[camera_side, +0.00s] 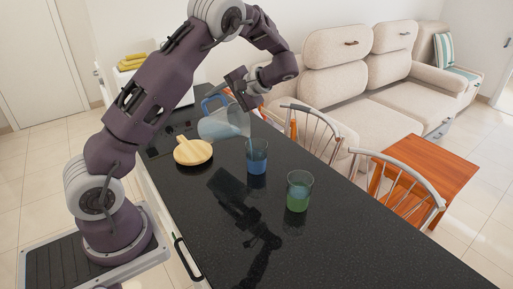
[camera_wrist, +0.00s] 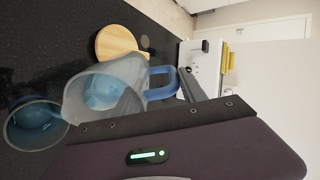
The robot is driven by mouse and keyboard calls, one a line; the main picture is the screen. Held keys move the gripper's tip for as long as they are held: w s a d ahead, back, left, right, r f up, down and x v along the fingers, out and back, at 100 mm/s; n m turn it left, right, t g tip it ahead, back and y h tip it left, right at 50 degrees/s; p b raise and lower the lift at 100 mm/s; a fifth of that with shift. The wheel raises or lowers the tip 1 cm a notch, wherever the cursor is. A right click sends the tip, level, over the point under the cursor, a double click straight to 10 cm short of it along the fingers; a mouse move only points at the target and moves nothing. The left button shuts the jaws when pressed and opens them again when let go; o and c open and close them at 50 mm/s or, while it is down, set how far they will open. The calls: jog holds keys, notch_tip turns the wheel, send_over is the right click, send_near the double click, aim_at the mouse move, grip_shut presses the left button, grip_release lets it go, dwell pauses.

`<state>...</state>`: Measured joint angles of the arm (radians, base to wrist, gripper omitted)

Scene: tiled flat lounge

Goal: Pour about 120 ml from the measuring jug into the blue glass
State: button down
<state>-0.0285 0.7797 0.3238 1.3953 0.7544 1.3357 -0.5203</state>
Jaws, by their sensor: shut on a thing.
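The clear measuring jug (camera_side: 222,125) is held above the counter, tilted with its mouth toward the blue glass (camera_side: 257,158). My gripper (camera_side: 238,92) is shut on the jug's blue handle (camera_wrist: 161,83). In the wrist view the jug (camera_wrist: 75,100) holds blue liquid (camera_wrist: 104,90), and its rim is close to the glass (camera_wrist: 35,125). The blue glass stands upright on the counter with blue liquid in it.
A second, green glass (camera_side: 299,191) stands upright to the right of the blue one on the black counter (camera_side: 330,250). A round wooden board (camera_side: 193,151) lies to the left, near the hob. Chairs (camera_side: 320,130) stand along the far edge. The near counter is clear.

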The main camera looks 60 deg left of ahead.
jog(key=shift+w+d+r+g+y+p, duration=0.2)
jog(key=shift+d+r+g+y+p, duration=0.1)
jog(key=shift+d+r+y+p, duration=0.3)
dwell(3.1)
jog(key=shift+a+f, duration=0.15)
jog(key=shift+a, duration=0.1)
